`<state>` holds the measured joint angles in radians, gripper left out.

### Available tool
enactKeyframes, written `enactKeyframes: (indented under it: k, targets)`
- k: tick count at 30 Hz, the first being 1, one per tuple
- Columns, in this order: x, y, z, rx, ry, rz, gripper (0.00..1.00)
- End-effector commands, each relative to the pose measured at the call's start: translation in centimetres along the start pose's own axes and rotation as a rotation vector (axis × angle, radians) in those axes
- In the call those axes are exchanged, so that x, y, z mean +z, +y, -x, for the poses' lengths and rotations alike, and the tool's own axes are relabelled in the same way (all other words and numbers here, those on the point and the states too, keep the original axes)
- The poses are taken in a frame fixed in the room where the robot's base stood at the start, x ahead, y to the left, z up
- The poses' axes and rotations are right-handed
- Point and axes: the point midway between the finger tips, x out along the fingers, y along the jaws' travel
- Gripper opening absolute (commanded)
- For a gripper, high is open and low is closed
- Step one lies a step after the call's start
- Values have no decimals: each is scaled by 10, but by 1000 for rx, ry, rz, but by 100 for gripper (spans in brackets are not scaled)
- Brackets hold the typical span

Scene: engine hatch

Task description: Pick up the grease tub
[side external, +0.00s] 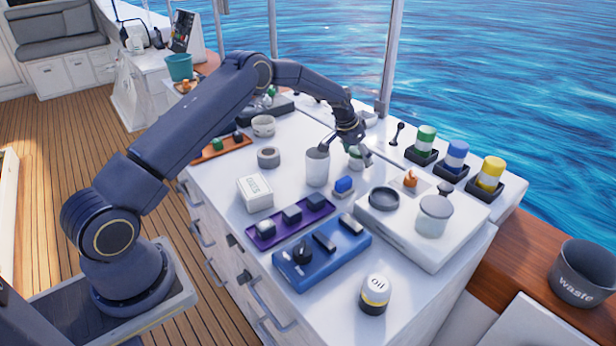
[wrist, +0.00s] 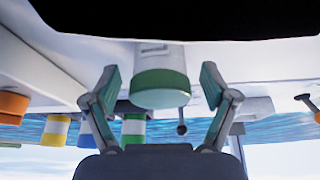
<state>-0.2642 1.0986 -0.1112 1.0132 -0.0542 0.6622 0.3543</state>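A white tub with a green lid (wrist: 160,60) shows in the wrist view, between the two fingers of my gripper (wrist: 160,88). I take it for the grease tub; its label is not readable. Gaps show between the tub and both fingers, and the fingers are spread open. The gripper holds nothing.
A light grey cup (side external: 317,167) stands close to the left of the tub. A raised white tray (side external: 400,238) holds a dark ring and a lidded jar (side external: 434,215). Coloured canisters (side external: 456,155) stand at the back right.

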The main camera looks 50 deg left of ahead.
Motion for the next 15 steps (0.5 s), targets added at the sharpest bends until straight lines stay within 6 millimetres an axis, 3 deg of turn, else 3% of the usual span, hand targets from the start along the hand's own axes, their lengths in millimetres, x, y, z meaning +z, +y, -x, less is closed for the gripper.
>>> enactKeyframes:
  k: [2, 15]
  targets:
    - [0, 0, 0, 0, 0, 0, 74]
    - [0, 0, 0, 1, 0, 0, 28]
